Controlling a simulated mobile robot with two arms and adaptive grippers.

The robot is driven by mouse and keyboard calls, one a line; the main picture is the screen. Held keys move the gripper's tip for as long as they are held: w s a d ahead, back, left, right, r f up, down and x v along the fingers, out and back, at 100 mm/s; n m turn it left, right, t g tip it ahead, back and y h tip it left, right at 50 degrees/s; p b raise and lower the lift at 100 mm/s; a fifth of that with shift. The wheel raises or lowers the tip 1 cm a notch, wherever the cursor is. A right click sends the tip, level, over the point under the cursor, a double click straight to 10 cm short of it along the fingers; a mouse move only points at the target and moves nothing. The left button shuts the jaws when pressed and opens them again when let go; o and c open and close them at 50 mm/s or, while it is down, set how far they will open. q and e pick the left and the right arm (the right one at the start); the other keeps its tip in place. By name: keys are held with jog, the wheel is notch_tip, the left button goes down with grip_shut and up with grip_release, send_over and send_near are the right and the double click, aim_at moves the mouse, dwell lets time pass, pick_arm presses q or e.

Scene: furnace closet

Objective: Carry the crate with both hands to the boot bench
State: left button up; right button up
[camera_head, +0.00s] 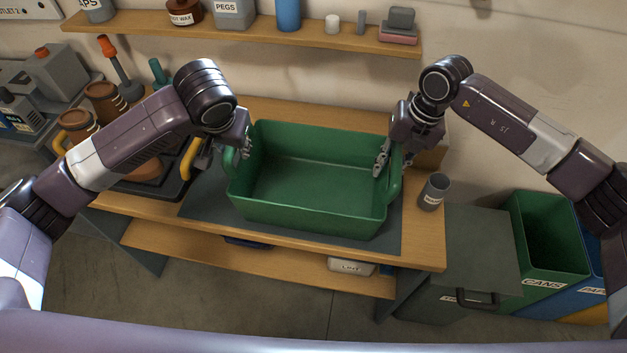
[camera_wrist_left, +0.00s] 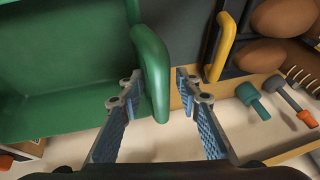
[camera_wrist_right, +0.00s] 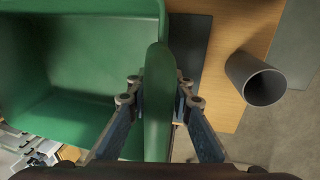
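The green crate (camera_head: 306,217) is empty and sits upright on a dark mat on the wooden bench. My left gripper (camera_head: 243,150) is at its left end. In the left wrist view, my left fingers (camera_wrist_left: 160,92) stand on either side of the crate's green handle (camera_wrist_left: 152,62), with a gap on one side. My right gripper (camera_head: 388,160) is at the crate's right end. In the right wrist view, my right fingers (camera_wrist_right: 159,90) close in on both sides of the other handle (camera_wrist_right: 157,120) and appear to touch it. The boot bench cannot be identified for certain.
A grey cup (camera_head: 434,191) stands just right of the crate. A dark tray with yellow handles (camera_head: 189,157) holding brown pots is close on the left. A wall shelf (camera_head: 250,32) with several items is behind. Bins (camera_head: 546,240) and a grey box (camera_head: 465,250) stand at the right.

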aim_at(393, 149)
pick_arm(q)
jog(key=c, duration=0.5)
pick_arm(e)
grip_shut()
pick_arm(q)
grip_shut()
pick_arm(e)
jog(key=shift+w+r, duration=0.15)
